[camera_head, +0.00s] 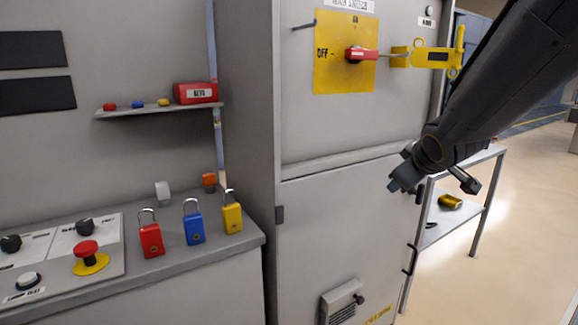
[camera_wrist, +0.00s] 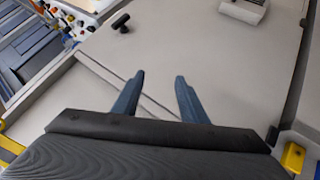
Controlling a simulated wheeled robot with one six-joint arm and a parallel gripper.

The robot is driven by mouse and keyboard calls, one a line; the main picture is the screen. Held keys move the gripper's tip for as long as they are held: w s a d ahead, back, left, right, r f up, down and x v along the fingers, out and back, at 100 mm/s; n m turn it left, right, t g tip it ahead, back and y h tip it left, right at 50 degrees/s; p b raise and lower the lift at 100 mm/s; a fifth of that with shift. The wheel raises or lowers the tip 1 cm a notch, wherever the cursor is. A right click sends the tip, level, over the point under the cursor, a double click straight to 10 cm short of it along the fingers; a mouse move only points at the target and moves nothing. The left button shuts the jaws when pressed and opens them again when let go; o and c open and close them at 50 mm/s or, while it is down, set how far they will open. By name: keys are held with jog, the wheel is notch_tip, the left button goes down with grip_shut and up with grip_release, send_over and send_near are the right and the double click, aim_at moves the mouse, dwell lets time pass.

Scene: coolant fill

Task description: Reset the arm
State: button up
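My gripper (camera_head: 432,185) is at the right in the head view, at the end of my dark arm reaching down from the upper right. It hangs in front of the right side of the grey cabinet (camera_head: 350,225), near the side table. In the wrist view my gripper (camera_wrist: 156,95) shows two blue-grey fingers spread apart with nothing between them. The cabinet's flat grey front lies beyond the fingertips. I cannot tell the exact gap between the fingers and the cabinet.
A red switch handle (camera_head: 361,54) sits on a yellow plate, with a yellow hasp (camera_head: 425,56) beside it. Red (camera_head: 150,238), blue (camera_head: 193,224) and yellow (camera_head: 232,216) padlocks stand on the console ledge at left. A side table (camera_head: 470,217) stands at right. Floor further right is clear.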

jog(key=s+a+f+m+g, duration=0.2)
jog(key=s+f, duration=0.3)
jog(key=s, duration=0.3)
jog(key=s+a+f+m+g+p, duration=0.1)
jog(key=s+a+f+m+g, duration=0.1)
jog(key=s+f+g, duration=0.3)
jog(key=s+a+f+m+g+y, duration=0.1)
jog(key=s+f, duration=0.5)
jog(key=s, duration=0.6)
jog(key=a+m+g, duration=0.1)
jog(key=a+g, duration=0.1)
jog(key=a, duration=0.1)
jog(key=shift+a+f+p, duration=0.2)
jog(key=shift+f+p, duration=0.1)
jog(key=shift+s+m, duration=0.15)
jog(key=shift+m, duration=0.15)
jog(key=shift+c, duration=0.9)
jog(key=shift+d, duration=0.1)
